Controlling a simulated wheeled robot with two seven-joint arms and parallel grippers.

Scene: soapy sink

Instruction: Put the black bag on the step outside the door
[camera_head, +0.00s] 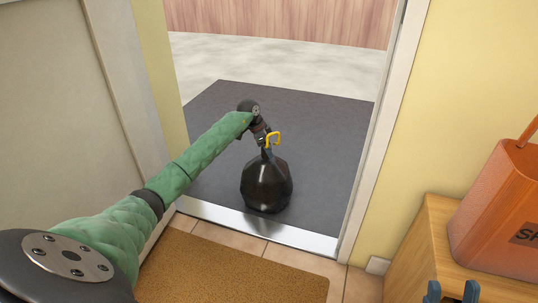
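The black bag (266,187) is upright in the open doorway, at the near edge of the dark grey step (325,125), just beyond the metal threshold. I cannot tell whether its bottom rests on the step or hangs slightly above it. A yellow loop (274,134) shows at its top. My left gripper (266,151), at the end of the green-sleeved arm, is at the bag's neck and appears shut on it; the fingers are partly hidden. My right gripper (452,291) shows only its two blue fingertips at the bottom right; they are apart with nothing between them.
The metal threshold (308,239) crosses the doorway, with a brown doormat (230,275) in front. The white door frame (375,145) bounds the opening on the right. A wooden cabinet (415,262) with an orange bag (500,215) stands at the right. The step around the black bag is clear.

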